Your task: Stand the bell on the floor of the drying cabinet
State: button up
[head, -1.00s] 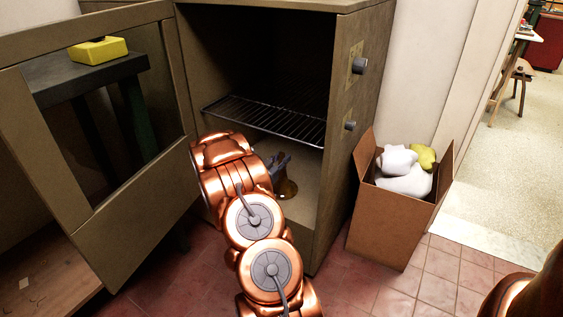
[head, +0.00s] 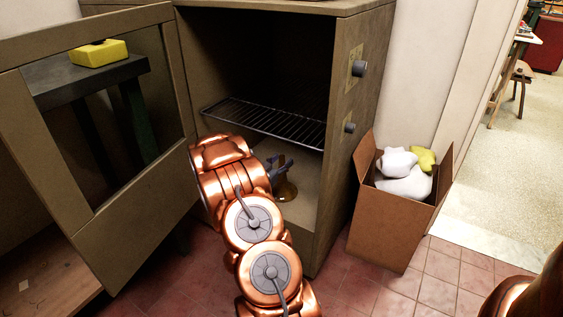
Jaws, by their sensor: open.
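The drying cabinet (head: 345,190) stands with its door (head: 130,225) swung open to the left. The brass bell (head: 287,190) is on the cabinet floor (head: 302,200), below the wire rack, and looks upright with its wide rim down. My arm reaches in from the front and hides part of the bell's left side. My gripper (head: 280,166) is open just above and beside the top of the bell. I cannot tell whether a finger still touches it.
A wire rack (head: 265,118) spans the cabinet above my gripper. A cardboard box (head: 385,228) with white and yellow cloths (head: 405,178) stands right of the cabinet. A yellow block (head: 98,53) on a dark stand (head: 85,80) shows through the door's opening.

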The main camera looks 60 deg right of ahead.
jog(key=a+p, duration=0.3)
jog(key=a, duration=0.9)
jog(key=w+a+n+t+y, duration=0.5)
jog(key=w+a+y, duration=0.4)
jog(key=w+a, duration=0.55)
jog(key=s+a+r+n+t+y, duration=0.15)
jog(key=a+y, duration=0.25)
jog(key=a, duration=0.6)
jog(key=s+a+r+n+y, duration=0.1)
jog(key=a+r+n+y, duration=0.15)
jog(key=a, duration=0.75)
jog(key=s+a+r+n+g+y, duration=0.2)
jog(key=s+a+n+g+y, duration=0.15)
jog(key=s+a, duration=0.5)
jog(key=s+a+r+n+g, duration=0.1)
jog(key=s+r+n+g, duration=0.1)
jog(key=s, duration=1.3)
jog(key=s+r+n+g+h, duration=0.1)
jog(key=s+r+n+g, duration=0.2)
jog(key=s, duration=1.2)
notch_tip(320, 180, up, 2)
jog(key=shift+s+a+g, duration=0.25)
jog(key=shift+a+g, duration=0.1)
jog(key=shift+g, duration=0.85)
